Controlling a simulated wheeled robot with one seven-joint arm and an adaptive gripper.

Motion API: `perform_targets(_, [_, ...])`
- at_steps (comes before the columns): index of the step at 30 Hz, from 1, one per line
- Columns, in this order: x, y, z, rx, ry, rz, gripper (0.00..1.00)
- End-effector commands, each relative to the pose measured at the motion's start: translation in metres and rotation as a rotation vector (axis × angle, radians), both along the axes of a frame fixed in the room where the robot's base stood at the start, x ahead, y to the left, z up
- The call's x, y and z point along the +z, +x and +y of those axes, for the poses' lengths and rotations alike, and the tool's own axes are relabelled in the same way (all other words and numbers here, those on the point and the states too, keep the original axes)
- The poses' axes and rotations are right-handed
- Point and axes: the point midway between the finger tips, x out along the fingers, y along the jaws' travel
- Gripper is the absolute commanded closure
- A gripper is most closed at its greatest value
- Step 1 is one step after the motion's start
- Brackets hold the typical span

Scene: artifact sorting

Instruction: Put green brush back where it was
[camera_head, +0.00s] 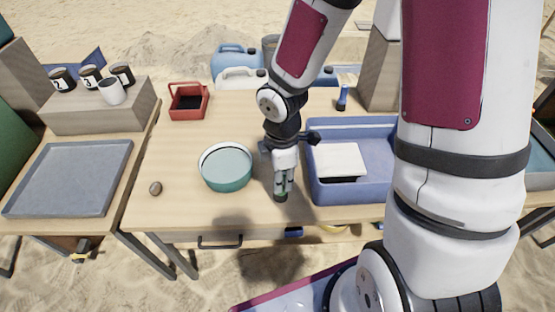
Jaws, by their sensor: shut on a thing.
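My gripper (283,184) points down over the front of the wooden table, between the teal bowl and the blue bin. It is shut on a small green thing, likely the green brush (281,196), whose dark lower end shows below the fingers. The fingers hide most of it, and I cannot tell whether it touches the table. The teal bowl (226,184) stands to the left of my gripper.
A blue bin (350,192) holding a white box (337,158) stands just right. A stone (155,188) lies at left. A red caddy (189,102), jerrycans (238,58) and a blue-handled tool (342,98) stand behind.

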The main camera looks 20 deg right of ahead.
Motion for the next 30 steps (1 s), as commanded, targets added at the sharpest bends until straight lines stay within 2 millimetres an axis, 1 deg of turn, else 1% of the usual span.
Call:
perform_targets(1, [-0.001,0.011,-0.002,-0.003,0.002,-0.002,1.0])
perform_targets(12, [-0.01,0.099,-0.019,-0.004,0.002,0.0,1.0])
perform_targets(15, [-0.012,0.12,-0.023,-0.003,0.002,-0.001,1.0])
perform_targets(18, [-0.014,0.135,-0.026,-0.001,0.002,0.0,1.0])
perform_targets(21, [-0.014,0.144,-0.028,-0.001,0.001,0.0,1.0])
perform_targets(25, [-0.018,0.147,-0.028,0.0,0.001,0.002,1.0])
perform_targets(30, [-0.04,0.146,-0.028,0.001,0.001,0.003,1.0])
